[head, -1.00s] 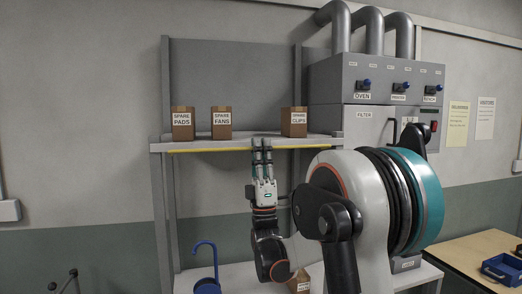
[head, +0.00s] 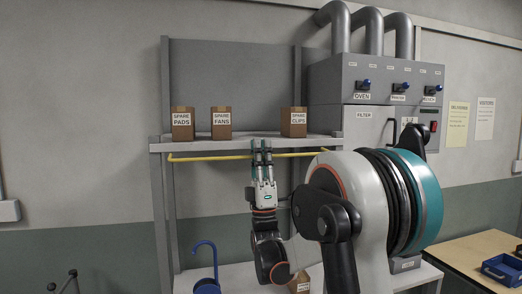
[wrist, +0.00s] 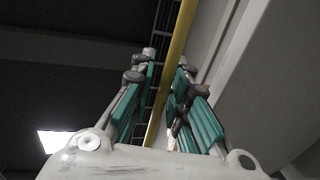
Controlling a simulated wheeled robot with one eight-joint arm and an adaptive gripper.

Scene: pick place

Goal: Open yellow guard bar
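The yellow guard bar (head: 205,158) runs sideways just below the front edge of the upper shelf, with bent ends rising to the shelf at both sides. My gripper (head: 261,146) points upward at the bar's middle and hides a short piece of it. In the wrist view the bar (wrist: 176,52) passes between the two teal-sided fingers of my gripper (wrist: 167,60). It lies close to the right fingertip, and a gap shows between it and the left one. The fingers stand apart; firm contact cannot be made out.
The upper shelf (head: 240,145) holds boxes marked spare pads (head: 182,124), spare fans (head: 221,123) and spare clips (head: 293,123). A grey control cabinet (head: 376,85) stands at the right. A blue hooked object (head: 207,286) is on the lower shelf.

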